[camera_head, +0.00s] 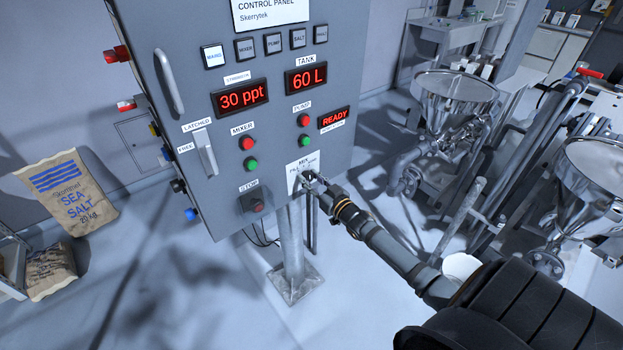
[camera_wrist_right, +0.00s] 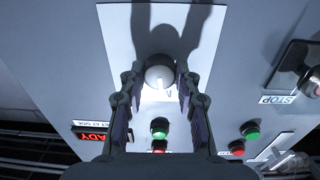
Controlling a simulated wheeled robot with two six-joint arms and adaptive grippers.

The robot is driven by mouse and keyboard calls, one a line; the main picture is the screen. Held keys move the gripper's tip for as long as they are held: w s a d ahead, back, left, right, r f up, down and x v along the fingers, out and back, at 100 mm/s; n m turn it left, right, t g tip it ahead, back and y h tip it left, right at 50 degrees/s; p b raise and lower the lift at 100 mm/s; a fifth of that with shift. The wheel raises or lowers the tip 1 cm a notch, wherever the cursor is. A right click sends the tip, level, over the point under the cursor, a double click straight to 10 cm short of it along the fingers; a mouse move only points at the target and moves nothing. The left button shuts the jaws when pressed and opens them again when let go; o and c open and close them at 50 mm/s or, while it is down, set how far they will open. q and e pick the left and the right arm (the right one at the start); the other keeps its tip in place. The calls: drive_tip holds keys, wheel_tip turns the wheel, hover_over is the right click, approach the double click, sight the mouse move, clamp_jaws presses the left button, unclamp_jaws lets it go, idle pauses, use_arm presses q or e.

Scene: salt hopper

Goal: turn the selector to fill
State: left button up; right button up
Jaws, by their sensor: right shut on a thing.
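My right gripper (camera_head: 311,182) reaches the plate from the lower right. In the right wrist view its fingers (camera_wrist_right: 160,82) are shut on the knob from both sides. A short pale mark shows on the knob face, but I cannot tell which position it points to. My left gripper is not in view.
The grey control panel (camera_head: 235,185) stands on a post (camera_head: 291,245). A red stop button (camera_head: 257,205) sits left of the plate, and pump buttons (camera_head: 304,130) sit above it. Steel hoppers (camera_head: 455,95) stand at the right.

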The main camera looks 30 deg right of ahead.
drive_tip(key=n+p, duration=0.1)
drive_tip(key=n, duration=0.3)
drive_tip(key=shift+p, duration=0.4)
drive_tip(key=shift+n+p, duration=0.45)
drive_tip(key=shift+n, duration=1.15)
drive_tip(key=shift+f, duration=0.1)
drive_tip(key=o, duration=1.1)
drive_tip(key=shift+o, duration=0.2)
drive_tip(key=shift+s, duration=0.1)
drive_tip(key=s, duration=1.2)
drive_tip(key=shift+d, duration=0.3)
drive_tip(key=shift+w+f, duration=0.1)
